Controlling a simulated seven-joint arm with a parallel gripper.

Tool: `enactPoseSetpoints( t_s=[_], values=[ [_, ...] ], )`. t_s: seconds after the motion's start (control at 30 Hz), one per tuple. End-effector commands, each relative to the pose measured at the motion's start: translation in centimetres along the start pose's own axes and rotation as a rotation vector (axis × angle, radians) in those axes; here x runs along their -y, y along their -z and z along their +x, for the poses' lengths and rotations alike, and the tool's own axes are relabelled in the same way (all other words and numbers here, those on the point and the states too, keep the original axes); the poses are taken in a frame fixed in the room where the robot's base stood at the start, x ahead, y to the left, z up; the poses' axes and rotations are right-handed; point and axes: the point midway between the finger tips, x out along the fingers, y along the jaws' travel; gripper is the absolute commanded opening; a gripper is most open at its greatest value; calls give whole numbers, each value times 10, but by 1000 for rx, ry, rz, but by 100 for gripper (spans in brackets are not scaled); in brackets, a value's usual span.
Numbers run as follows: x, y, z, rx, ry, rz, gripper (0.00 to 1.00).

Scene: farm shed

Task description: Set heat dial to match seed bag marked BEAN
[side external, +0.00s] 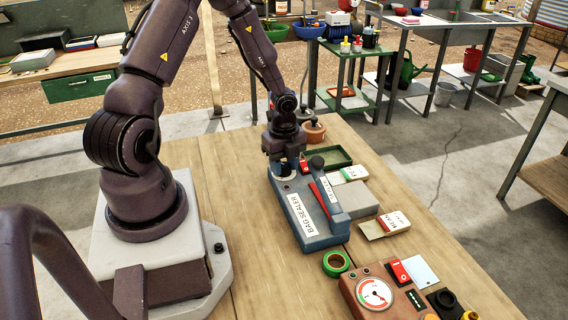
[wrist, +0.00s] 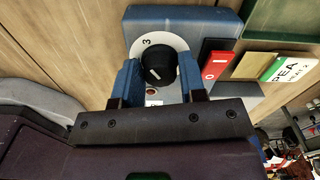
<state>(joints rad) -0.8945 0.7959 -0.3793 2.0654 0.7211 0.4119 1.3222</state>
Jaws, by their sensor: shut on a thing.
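The blue bag sealer (side external: 312,222) stands on the wooden bench below my gripper (side external: 284,165). In the wrist view its heat dial shows as a black knob (wrist: 157,62) with a white pointer line, over a white ring (wrist: 177,42) where a 3 is readable. My gripper (wrist: 159,80) is shut on the knob, one blue finger on each side; the fingers hide part of the ring. The seed bag that seems marked BEAN (side external: 395,221) lies right of the sealer; its heat number is too small to read. A green-labelled bag, seemingly PEA, HEAT 3 (wrist: 290,70), lies farther back.
A red lever (side external: 325,190) is on the sealer. A green tray (side external: 334,158) and a terracotta-coloured pot (side external: 314,132) are behind it. Green tape (side external: 336,263) and a brown gauge box (side external: 350,291) are in front. Bare bench lies left of the sealer.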

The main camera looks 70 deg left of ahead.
Motion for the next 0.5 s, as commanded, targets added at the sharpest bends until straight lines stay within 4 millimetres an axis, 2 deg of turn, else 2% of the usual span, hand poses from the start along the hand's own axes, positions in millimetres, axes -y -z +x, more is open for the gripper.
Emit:
enactPoseSetpoints(
  t_s=[0.5],
  values=[
    [0,-1,-1,2,-2,80,15]
  ],
)
